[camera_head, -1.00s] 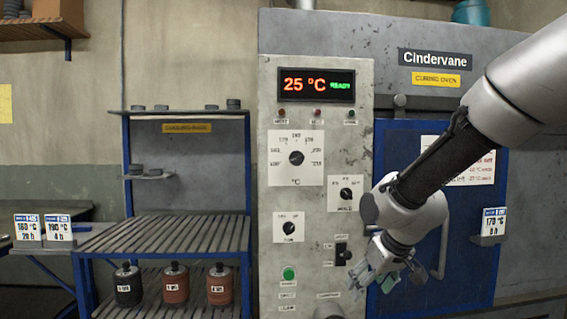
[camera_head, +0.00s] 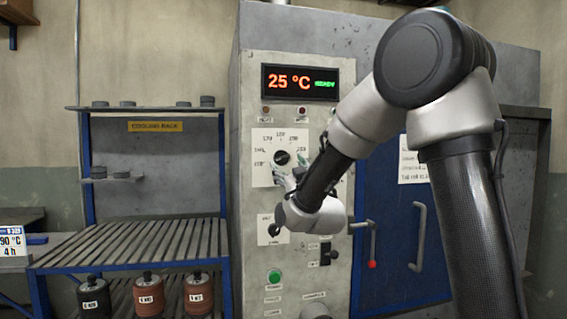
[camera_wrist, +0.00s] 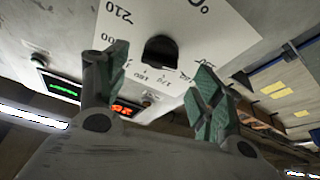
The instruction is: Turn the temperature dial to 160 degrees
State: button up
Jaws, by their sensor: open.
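The temperature dial (camera_head: 282,158) is a round black knob on a white scale plate (camera_head: 262,170) on the oven's control panel. In the wrist view the dial (camera_wrist: 160,52) is dark, with printed numbers such as 210 around it. My gripper (camera_head: 287,177) is open, just in front of the plate and slightly below the dial. In the wrist view its two green-padded fingers (camera_wrist: 158,85) are spread to either side below the knob, with nothing between them. I cannot read the dial's exact setting. The display (camera_head: 300,82) reads 25 °C in red and READY in green.
Below the dial are a small lower dial (camera_head: 273,229), a black switch (camera_head: 327,254) and a green button (camera_head: 274,276). The blue oven door (camera_head: 390,260) with handles is to the right. A cooling rack (camera_head: 130,240) with several cans stands to the left.

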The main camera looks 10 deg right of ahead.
aim_at(283, 160)
jog(key=shift+x, duration=2)
jog(key=c, duration=1)
jog(key=shift+f+m, duration=0.1)
jog(key=shift+m, duration=0.2)
jog(key=m+h, duration=0.1)
jog(key=m, duration=0.1)
jog(key=m+h, duration=0.1)
jog(key=m, duration=0.1)
jog(key=shift+a+m+h, duration=0.15)
jog(key=shift+m+h, duration=0.15)
jog(key=shift+h, duration=0.1)
jog(key=shift+m+h, duration=1.3)
jog(key=shift+m, duration=1.1)
